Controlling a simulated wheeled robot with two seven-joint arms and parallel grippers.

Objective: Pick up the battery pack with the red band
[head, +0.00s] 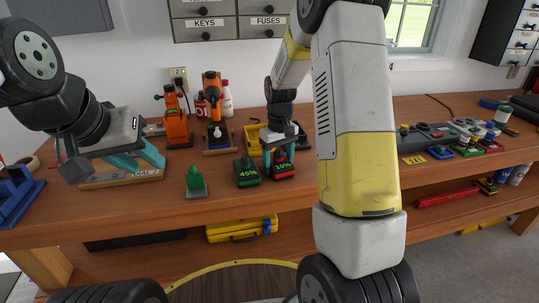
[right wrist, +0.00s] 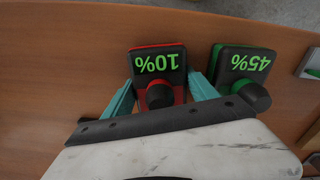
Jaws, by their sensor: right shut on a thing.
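A small green-topped block (head: 195,181) stands left of the packs. Orange tools (head: 213,110) stand behind, and a wooden tray (head: 125,177) lies under my left gripper.

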